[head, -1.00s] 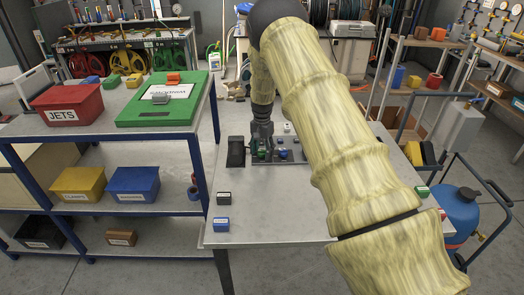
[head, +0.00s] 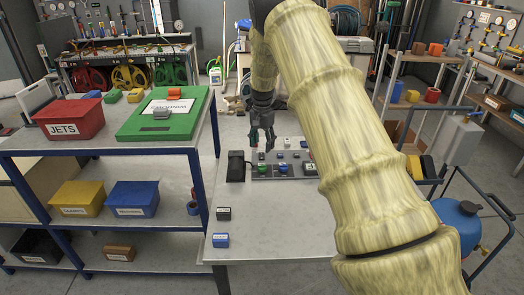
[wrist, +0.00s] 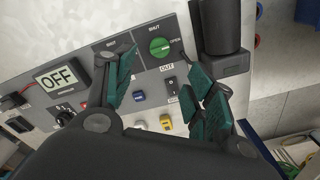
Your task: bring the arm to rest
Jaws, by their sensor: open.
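My gripper (head: 262,141) is open and empty, its fingers pointing down above a grey control panel (head: 257,175) on the metal table. In the wrist view, the spread fingers of my gripper (wrist: 160,82) hang over the panel, with a green round knob (wrist: 159,47) marked SHUT and OPEN between and beyond them. My arm in a pale yellow sleeve crosses the head view and hides the right part of the table.
A black box (head: 236,166) stands at the panel's left end. Two small labelled blocks, one black (head: 223,214) and one blue (head: 221,240), lie near the table's left edge. A shelf to the left holds a red JETS bin (head: 68,118) and a green board (head: 133,126). The table front is clear.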

